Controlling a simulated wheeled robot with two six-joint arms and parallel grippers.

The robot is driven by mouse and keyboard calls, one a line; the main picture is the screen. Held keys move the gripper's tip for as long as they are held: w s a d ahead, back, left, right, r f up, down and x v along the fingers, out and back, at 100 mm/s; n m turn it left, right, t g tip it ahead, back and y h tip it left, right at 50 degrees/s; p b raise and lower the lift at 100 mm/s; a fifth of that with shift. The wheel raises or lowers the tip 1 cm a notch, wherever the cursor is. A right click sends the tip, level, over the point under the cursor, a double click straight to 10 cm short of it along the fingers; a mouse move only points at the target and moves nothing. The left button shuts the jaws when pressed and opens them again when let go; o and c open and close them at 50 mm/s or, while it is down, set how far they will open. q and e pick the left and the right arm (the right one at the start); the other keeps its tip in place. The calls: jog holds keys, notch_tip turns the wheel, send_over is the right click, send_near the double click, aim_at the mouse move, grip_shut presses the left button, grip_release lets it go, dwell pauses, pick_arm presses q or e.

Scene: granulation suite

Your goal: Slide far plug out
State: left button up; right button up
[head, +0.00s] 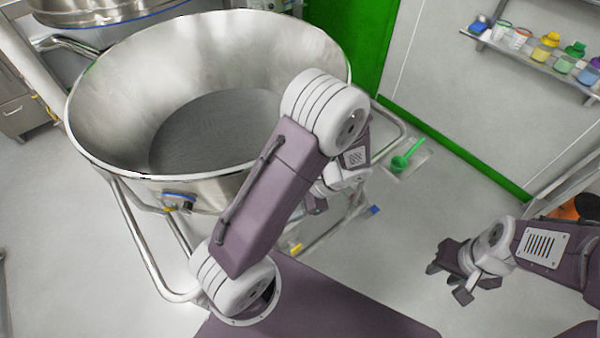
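A large steel bowl (110,170) with dark grey granules (215,125) stands on a tubular steel frame. A small fitting with blue and yellow parts (178,202) sits on the bowl's near left side. I cannot tell whether it is a plug, and I cannot single out the far plug. My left arm crosses in front of the bowl. My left gripper (317,205) is close to the bowl's right side, mostly hidden behind my arm, so its fingers and anything in them cannot be made out. My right gripper (449,284) is open and empty over the floor at the right.
A green scoop (402,162) lies on a clear sheet right of the frame. Blue (374,210) and yellow (296,247) pieces show low on the frame. A wall shelf (535,65) holds several coloured containers. A green door (355,40) stands behind the bowl.

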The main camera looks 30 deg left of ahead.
pick_arm(q)
jog(key=w+f+m+t+y+b, duration=0.2)
jog(key=w+f+m+t+y, duration=0.1)
jog(key=w+f+m, duration=0.1)
jog(key=w+d+f+m+t+y+b, duration=0.1)
jog(key=w+f+m+t+y+b, duration=0.1)
jog(key=w, duration=0.4)
jog(key=w+d+f+m+t+y+b, duration=0.1)
jog(key=w+f+m+t+y+b, duration=0.2)
jog(key=m, duration=0.4)
jog(key=shift+w+d+f+t+y, duration=0.1)
jog(key=shift+w+f+t+y, duration=0.35)
jog(key=shift+f+t, duration=0.2)
jog(key=shift+w+d+f+t+y, duration=0.1)
jog(key=shift+w+f+t+y, duration=0.3)
jog(key=shift+f+t, duration=0.2)
jog(key=shift+w, duration=0.15)
jog(key=p+x, duration=0.1)
jog(key=x, duration=0.8)
jog(key=shift+a+p, duration=0.1)
jog(key=shift+p, duration=0.2)
grip_shut()
